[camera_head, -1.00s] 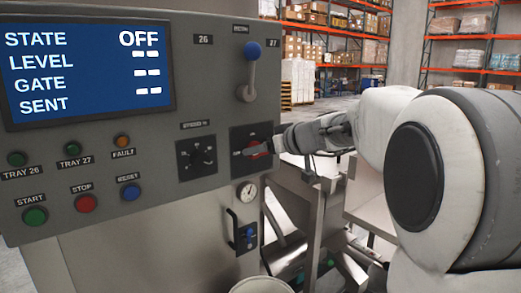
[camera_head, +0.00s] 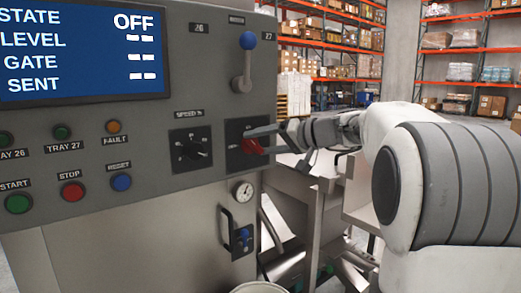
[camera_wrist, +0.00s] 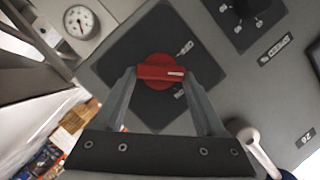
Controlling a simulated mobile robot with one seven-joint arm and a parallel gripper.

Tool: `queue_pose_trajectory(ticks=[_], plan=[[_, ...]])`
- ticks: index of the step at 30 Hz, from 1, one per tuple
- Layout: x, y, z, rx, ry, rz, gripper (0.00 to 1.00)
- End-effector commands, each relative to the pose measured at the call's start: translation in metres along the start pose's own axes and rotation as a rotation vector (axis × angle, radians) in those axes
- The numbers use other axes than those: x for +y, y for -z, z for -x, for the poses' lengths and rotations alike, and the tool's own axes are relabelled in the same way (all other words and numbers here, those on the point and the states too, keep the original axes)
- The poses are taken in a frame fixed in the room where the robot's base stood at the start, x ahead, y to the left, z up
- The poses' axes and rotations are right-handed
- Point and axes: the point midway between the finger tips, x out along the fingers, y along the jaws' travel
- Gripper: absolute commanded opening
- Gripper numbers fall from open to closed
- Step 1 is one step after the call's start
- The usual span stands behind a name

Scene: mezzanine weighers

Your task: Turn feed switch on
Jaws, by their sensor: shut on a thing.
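The feed switch is a red rotary knob (camera_head: 251,146) on a dark square plate at the panel's lower right. In the wrist view, the red knob (camera_wrist: 160,73) sits between the two fingers of my gripper (camera_wrist: 160,80), one finger against each end of its bar. My gripper (camera_head: 262,134) reaches in from the right and is shut on the knob. A finger hides part of it in the head view. The display (camera_head: 80,50) reads STATE OFF, with dashes for LEVEL, GATE and SENT.
A black speed dial (camera_head: 192,149) is left of the switch, and a blue-knobbed lever (camera_head: 246,62) is above it. Several buttons, including the red stop button (camera_head: 72,191), line the panel. A round gauge (camera_head: 244,190) is below. Shelving stands behind.

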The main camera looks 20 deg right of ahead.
Motion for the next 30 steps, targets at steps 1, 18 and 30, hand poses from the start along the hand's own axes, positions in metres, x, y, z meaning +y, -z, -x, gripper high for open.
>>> queue_pose_trajectory(ticks=[1, 18, 30], plan=[[0.0032, -0.0009, -0.0005, 0.002, 0.017, -0.040, 0.17], [0.0086, -0.0020, -0.0008, 0.003, 0.213, -0.511, 0.17], [0.0097, -0.0027, -0.0014, 0.003, 0.287, -0.689, 0.17]])
